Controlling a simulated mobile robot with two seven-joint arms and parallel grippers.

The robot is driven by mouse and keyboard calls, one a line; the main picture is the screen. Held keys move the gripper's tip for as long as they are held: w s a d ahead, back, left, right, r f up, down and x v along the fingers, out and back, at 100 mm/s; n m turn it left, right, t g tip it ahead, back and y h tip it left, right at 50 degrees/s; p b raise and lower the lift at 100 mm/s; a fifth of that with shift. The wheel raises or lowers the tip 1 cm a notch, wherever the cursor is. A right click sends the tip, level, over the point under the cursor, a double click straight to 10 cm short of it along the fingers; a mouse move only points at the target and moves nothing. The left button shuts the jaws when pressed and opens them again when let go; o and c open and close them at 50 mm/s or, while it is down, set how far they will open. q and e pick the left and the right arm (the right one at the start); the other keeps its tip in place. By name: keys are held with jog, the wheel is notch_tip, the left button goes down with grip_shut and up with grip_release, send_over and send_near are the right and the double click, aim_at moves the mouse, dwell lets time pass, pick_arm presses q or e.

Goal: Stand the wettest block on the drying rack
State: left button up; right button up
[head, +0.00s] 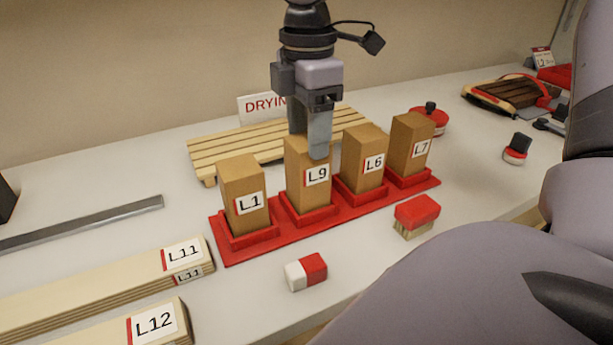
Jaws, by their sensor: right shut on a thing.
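Wooden blocks stand upright in a red holder (221,243) in the head view: L1 (240,184), L9 (301,188), L6 (358,172) and L7 (407,150). My right gripper (318,150) points down at the top of block L9 and is shut on it. L9 still sits in its red socket. The blocks look alike in colour; I cannot tell which is wettest. The slatted drying rack (212,153) lies behind the holder, with a sign (260,105) partly hidden by my gripper. My left gripper is not in view.
Labelled boards L11 (110,283) and L12 (110,330) lie front left, near a metal bar (80,223). A red-white eraser (306,271) and a red brush (416,215) lie in front of the holder. A red round item (431,117) stands behind L7.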

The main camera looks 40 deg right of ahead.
notch_tip(320, 180, up, 8)
jog(key=p, duration=0.4)
jog(key=shift+f, duration=0.25)
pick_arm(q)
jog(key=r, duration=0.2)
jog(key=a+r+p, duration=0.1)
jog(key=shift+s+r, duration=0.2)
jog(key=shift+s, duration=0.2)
pick_arm(e)
jog(key=shift+r, duration=0.7)
jog(key=shift+w, duration=0.15)
